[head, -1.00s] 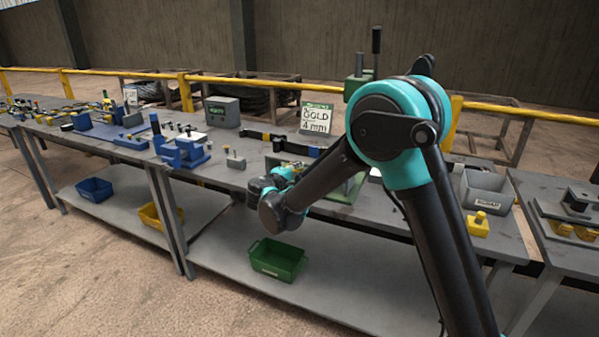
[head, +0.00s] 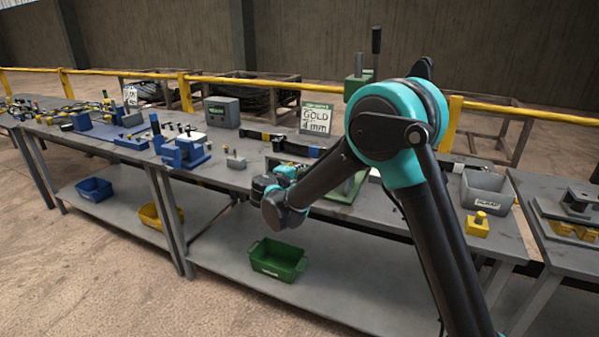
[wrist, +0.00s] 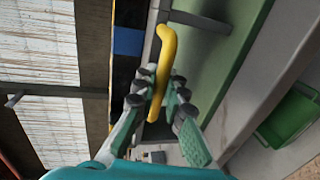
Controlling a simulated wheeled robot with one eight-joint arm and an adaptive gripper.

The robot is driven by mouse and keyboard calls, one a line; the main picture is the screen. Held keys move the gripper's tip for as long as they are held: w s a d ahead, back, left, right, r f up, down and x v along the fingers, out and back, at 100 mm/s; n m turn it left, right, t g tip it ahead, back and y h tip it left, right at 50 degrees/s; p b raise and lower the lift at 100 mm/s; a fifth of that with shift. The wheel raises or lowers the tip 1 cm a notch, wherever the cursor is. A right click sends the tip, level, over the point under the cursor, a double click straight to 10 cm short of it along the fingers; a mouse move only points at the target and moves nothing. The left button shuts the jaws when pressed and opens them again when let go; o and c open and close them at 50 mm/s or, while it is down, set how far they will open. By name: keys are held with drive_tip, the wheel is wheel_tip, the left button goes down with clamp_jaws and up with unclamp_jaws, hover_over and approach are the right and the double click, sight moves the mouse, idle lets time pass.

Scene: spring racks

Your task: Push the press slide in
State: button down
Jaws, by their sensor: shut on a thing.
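In the wrist view my gripper (wrist: 158,92) has its fingers on both sides of a curved yellow handle (wrist: 165,50), closed on it. The handle stands in front of a grey metal part and a green plate (wrist: 215,62), which look like the press and its slide. How far the slide is out cannot be told. In the head view the green press (head: 350,188) sits on the bench behind my arm, its column (head: 358,88) rising above. My arm hides the handle and fingertips there.
A grey bin (head: 487,188) and a yellow block (head: 478,226) stand to the right. Blue fixtures (head: 186,153) and a small grey block (head: 236,162) are to the left. A green bin (head: 278,260) sits on the lower shelf. A sign (head: 316,119) stands behind.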

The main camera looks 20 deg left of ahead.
drive_tip(key=shift+w, duration=0.1)
drive_tip(key=r+x, duration=0.1)
drive_tip(key=x, duration=0.4)
drive_tip(key=r+x, duration=0.1)
drive_tip(key=x, duration=0.5)
drive_tip(key=r+x, duration=0.1)
drive_tip(key=x, duration=0.4)
drive_tip(key=shift+w+d+r, duration=0.15)
drive_tip(key=shift+w+r, duration=0.05)
drive_tip(key=shift+w, duration=0.55)
drive_tip(key=c, duration=1.7)
unclamp_jaws()
drive_tip(key=shift+w, duration=0.1)
drive_tip(key=shift+o, duration=0.7)
drive_tip(key=shift+s, duration=0.25)
drive_tip(key=v, duration=1.1)
drive_tip(key=shift+s, duration=0.3)
